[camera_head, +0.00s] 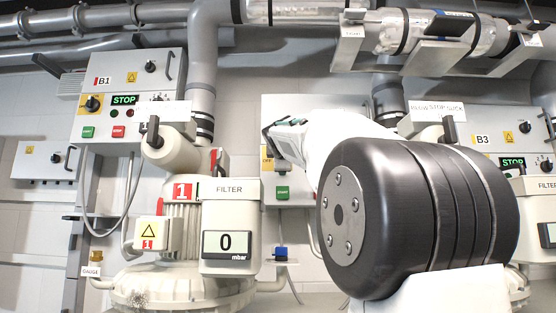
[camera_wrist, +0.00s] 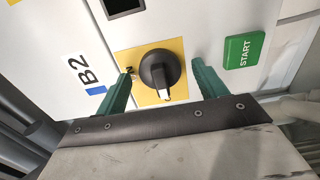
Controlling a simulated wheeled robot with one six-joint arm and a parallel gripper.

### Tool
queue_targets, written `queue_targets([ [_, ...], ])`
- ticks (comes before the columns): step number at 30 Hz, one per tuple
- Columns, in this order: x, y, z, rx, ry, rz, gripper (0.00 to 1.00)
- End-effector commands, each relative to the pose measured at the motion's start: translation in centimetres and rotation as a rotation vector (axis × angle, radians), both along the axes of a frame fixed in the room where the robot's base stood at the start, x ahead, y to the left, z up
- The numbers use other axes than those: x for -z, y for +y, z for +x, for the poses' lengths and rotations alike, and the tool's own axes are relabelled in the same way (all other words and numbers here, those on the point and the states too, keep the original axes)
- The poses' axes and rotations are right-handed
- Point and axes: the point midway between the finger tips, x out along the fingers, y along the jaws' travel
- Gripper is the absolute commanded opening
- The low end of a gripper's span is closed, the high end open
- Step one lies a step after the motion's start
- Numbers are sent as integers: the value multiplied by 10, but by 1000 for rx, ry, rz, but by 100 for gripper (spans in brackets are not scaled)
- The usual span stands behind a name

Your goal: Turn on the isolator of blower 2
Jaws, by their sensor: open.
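The isolator of blower 2 is a black rotary knob (camera_wrist: 160,72) on a yellow plate (camera_wrist: 180,47) beside the B2 label (camera_wrist: 80,71). Its white-marked end points down in the wrist view. Part of an ON mark shows left of the knob, by the left finger. My gripper (camera_wrist: 161,72) is open, its green fingers on either side of the knob with a visible gap to each. In the head view, my arm hides most of the B2 box. The yellow plate (camera_head: 267,162) there shows an OFF mark; the knob is hidden.
A green START button (camera_wrist: 243,50) sits right of my right finger. A dark display window (camera_wrist: 123,6) is at the top. The B1 box (camera_head: 105,90) stands left, the B3 box (camera_head: 480,135) right. A filter box reading 0 mbar (camera_head: 230,215) stands in front.

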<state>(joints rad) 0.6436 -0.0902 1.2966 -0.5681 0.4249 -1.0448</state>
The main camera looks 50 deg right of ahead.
Motion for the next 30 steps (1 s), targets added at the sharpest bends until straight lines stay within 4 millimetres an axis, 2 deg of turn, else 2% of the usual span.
queue_targets([
  [5,0,1,1,-2,0,0,71],
  [10,0,2,1,-3,-1,1,26],
  [20,0,3,1,-4,-20,18,26],
  [30,1,3,1,-4,-171,148,26],
])
